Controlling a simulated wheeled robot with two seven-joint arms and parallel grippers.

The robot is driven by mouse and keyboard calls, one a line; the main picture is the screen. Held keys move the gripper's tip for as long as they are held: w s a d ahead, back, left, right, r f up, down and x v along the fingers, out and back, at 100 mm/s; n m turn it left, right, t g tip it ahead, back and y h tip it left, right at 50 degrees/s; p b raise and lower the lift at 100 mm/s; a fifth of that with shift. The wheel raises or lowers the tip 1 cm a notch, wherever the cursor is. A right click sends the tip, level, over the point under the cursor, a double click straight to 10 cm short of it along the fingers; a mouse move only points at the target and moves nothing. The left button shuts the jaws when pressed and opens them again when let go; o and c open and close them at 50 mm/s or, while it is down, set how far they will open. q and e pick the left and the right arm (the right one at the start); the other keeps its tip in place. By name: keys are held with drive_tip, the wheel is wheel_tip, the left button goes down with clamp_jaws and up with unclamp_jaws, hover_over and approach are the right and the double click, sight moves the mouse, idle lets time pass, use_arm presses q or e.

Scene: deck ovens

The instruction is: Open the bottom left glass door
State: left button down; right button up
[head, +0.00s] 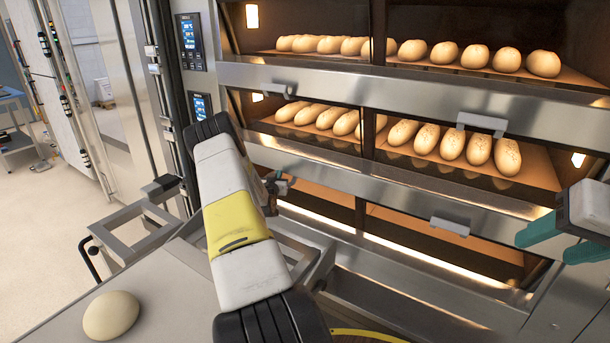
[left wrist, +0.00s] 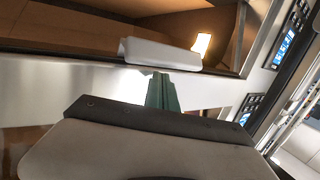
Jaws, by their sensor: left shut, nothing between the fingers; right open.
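The bottom left glass door (head: 325,203) is the lower left pane of the oven and appears closed. My left arm hides part of it. A grey bar handle (left wrist: 160,53) shows in the left wrist view, on the steel strip beside a glass pane. My left gripper (left wrist: 160,78) has its green fingers together, with the tips at the handle's lower edge in that view; I cannot tell if they touch. In the head view this gripper (head: 282,184) is small and partly hidden behind my forearm. My right gripper (head: 543,247) is open and empty at the right, in front of the oven.
Upper decks hold several bread loaves (head: 470,147). Other handles (head: 450,227) stick out from the oven front. A steel table (head: 170,300) with a dough ball (head: 111,316) stands at lower left, a metal frame (head: 125,235) beyond it. Floor at left is clear.

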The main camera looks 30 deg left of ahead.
use_arm(q)
drive_tip(key=r+v, duration=0.1)
drive_tip(key=v, duration=0.6)
idle(1.1)
drive_tip(key=d+r+m+g+h, duration=0.3)
drive_tip(key=d+r+h, duration=0.1)
drive_tip(key=d+r, duration=1.3)
drive_tip(key=s+d+r+g+h, duration=0.1)
drive_tip(key=s+d+r+g, duration=0.1)
drive_tip(key=s+d+r, duration=0.45)
drive_tip(key=s+d+r+g+h, duration=0.1)
drive_tip(key=s+d+r+g, duration=0.15)
drive_tip(key=s+d, duration=0.75)
drive_tip(key=s+d+m+g+h, duration=0.1)
drive_tip(key=s+d, duration=0.2)
drive_tip(key=s, duration=0.5)
drive_tip(key=s+d+g+h, duration=0.1)
drive_tip(key=s+d, duration=0.3)
drive_tip(key=s, duration=0.5)
drive_tip(key=shift+s+d+r+m, duration=0.15)
drive_tip(key=shift+s+d+m, duration=0.1)
drive_tip(key=shift+m, duration=0.15)
drive_tip(key=shift+w, duration=0.1)
